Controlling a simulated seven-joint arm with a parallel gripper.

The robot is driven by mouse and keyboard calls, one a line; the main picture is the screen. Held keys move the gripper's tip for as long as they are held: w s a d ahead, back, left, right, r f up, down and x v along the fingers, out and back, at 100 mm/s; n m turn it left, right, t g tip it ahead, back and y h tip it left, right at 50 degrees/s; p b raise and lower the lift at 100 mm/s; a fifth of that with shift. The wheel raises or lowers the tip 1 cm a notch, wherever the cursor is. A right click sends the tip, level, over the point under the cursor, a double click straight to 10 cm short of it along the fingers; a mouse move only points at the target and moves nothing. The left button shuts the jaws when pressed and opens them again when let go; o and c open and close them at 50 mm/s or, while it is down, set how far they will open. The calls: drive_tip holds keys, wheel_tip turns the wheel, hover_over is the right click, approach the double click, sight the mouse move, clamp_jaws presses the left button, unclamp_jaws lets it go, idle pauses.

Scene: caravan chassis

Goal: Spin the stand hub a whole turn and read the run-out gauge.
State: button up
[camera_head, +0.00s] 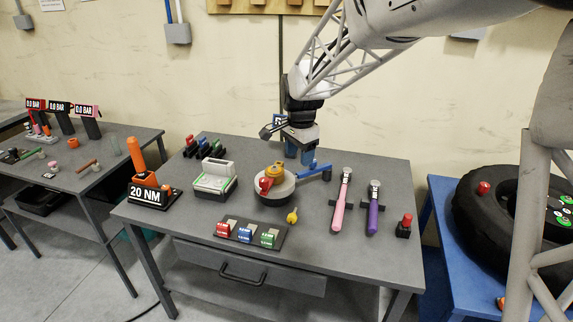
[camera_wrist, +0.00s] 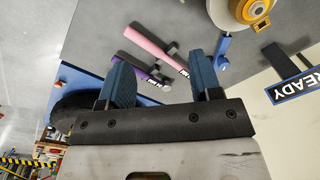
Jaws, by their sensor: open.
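The stand hub is a pale round disc (camera_head: 283,195) with a gold centre (camera_head: 275,172) on the grey workbench. A red part (camera_head: 265,184) is at its left side. In the wrist view the disc (camera_wrist: 216,14) and gold centre (camera_wrist: 252,10) are cut off at the top right. A blue arm with a short post (camera_head: 318,171) reaches from the disc's right side. A sign reading READY (camera_wrist: 292,87) shows in the wrist view; I cannot tell whether it is the run-out gauge. My gripper (camera_head: 300,153) is open and empty, above and behind the hub.
Pink (camera_head: 342,200) and purple (camera_head: 373,207) handled tools lie right of the hub. A yellow piece (camera_head: 292,216) and a tray of coloured blocks (camera_head: 250,234) are in front. The 20 NM stand (camera_head: 149,196) is left. A tyre (camera_head: 490,215) lies on the blue table at right.

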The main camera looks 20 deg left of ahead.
drive_tip(key=m, duration=0.2)
hover_over(264, 180)
wheel_tip(264, 180, down, 6)
drive_tip(key=shift+w+a+f, duration=0.1)
drive_tip(key=shift+a+f, duration=0.05)
drive_tip(key=shift+f, duration=0.1)
drive_tip(key=shift+f, duration=3.8)
clamp_jaws()
